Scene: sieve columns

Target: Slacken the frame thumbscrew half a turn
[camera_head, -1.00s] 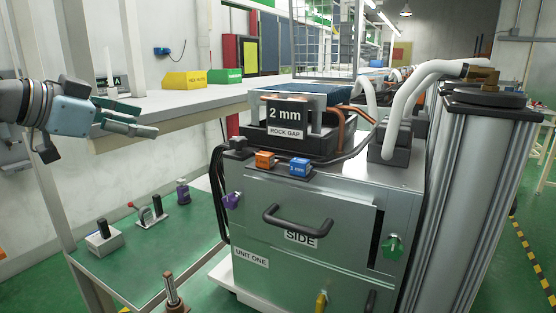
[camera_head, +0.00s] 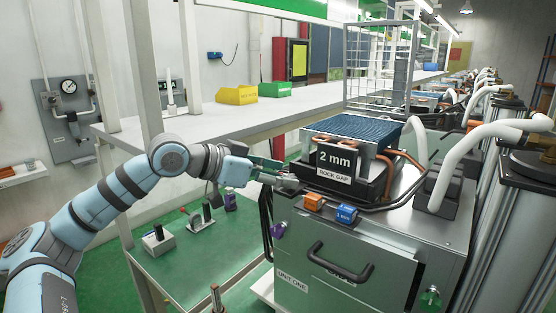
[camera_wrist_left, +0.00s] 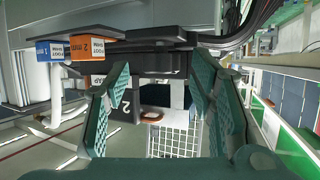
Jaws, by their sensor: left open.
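My left gripper (camera_head: 282,174) is open at the left end of the unit's top, beside the black sign reading 2 mm ROCK GAP (camera_head: 336,164). Its two green fingers also show in the left wrist view (camera_wrist_left: 160,88), spread apart, with dark parts of the unit ahead between them and nothing clearly held. A small black knob at that corner is hidden or hard to make out now; I cannot tell if it is the frame thumbscrew. A purple knob (camera_head: 278,231) and a green knob (camera_head: 432,298) are on the unit's front. The blue sieve frame (camera_head: 350,130) sits behind the sign.
An orange block (camera_head: 313,202) and a blue block (camera_head: 346,214) sit on the unit's front edge. Hoses run along its right. A wire cage (camera_head: 380,65) stands behind. A white bench with yellow (camera_head: 237,95) and green (camera_head: 276,90) bins lies behind my arm.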

